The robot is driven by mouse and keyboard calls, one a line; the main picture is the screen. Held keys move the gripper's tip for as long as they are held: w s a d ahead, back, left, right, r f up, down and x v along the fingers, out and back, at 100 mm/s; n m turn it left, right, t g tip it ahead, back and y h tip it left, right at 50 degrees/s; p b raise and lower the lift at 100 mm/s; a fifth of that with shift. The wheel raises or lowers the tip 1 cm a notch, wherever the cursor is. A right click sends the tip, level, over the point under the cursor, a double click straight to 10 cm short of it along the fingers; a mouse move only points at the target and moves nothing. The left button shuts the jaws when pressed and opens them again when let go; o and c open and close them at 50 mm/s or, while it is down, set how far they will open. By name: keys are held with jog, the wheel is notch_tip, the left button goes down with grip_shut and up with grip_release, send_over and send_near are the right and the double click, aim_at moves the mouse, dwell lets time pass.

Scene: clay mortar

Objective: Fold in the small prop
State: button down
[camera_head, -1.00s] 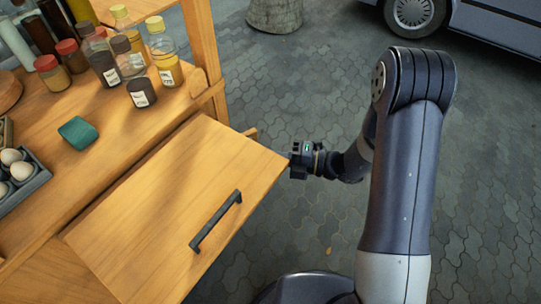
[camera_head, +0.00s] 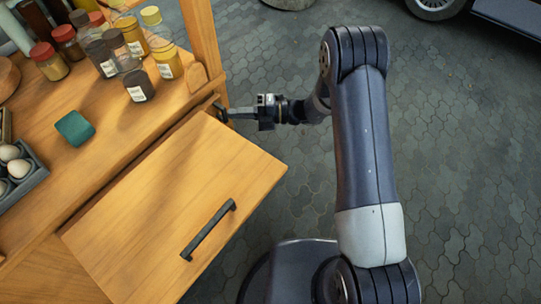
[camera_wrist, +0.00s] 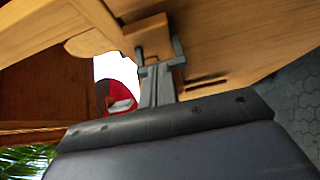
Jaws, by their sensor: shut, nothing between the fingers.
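The wooden flap panel (camera_head: 165,215) with a black bar handle (camera_head: 208,230) lies out flat from the counter's front. My gripper (camera_head: 221,112) is at the flap's far inner corner, beside the counter's upright post. It is shut with nothing between the fingers. In the wrist view, a small wooden block (camera_wrist: 150,37), apparently the prop, is right at the fingertips (camera_wrist: 159,62). I cannot tell whether they touch it. In the head view, the prop is not clearly visible behind the gripper and the panel's edge.
Bottles and jars (camera_head: 135,50), a teal block (camera_head: 75,128) and a tray of eggs (camera_head: 35,172) stand on the wooden counter (camera_head: 110,95). A wooden post (camera_head: 202,35) rises close to my gripper.

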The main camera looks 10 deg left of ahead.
jog(key=shift+w+a+r, duration=0.15)
jog(key=shift+r, duration=0.05)
jog(key=d+p, duration=0.1)
jog(key=d, duration=1.2)
jog(key=shift+w+d+f, duration=0.2)
jog(key=shift+a, duration=0.1)
jog(key=a, duration=0.8)
jog(key=s+a, duration=0.1)
jog(key=a, duration=0.3)
jog(key=shift+s+a+f+b, duration=0.1)
jog(key=shift+b, duration=0.25)
jog(key=shift+w+a, duration=0.2)
jog(key=shift+a, duration=0.15)
